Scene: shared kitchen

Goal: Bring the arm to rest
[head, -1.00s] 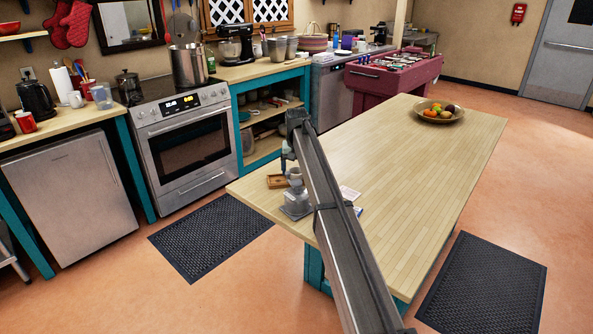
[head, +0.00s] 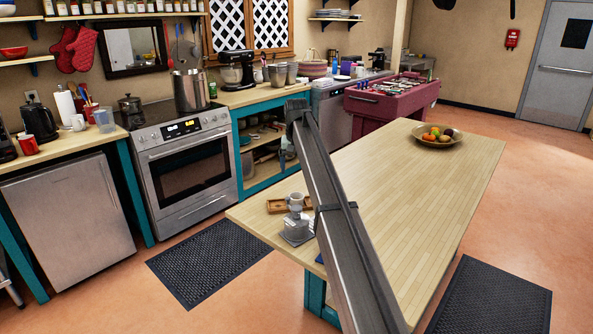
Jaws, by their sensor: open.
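My arm reaches from the bottom of the head view up and slightly left, over the near end of the wooden island table (head: 415,190). My gripper (head: 284,157) is small and partly hidden below the arm's far end, in front of the teal shelf unit. It is open, and I see nothing held in it. It is clear above the table and apart from the objects there.
A grey scale-like device (head: 297,230), a small cup (head: 295,200) and a wooden tray (head: 275,206) are on the island's near left corner. A fruit bowl (head: 437,141) stands at its far end. The stove (head: 190,170) is left. Mats (head: 208,262) lie on the floor.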

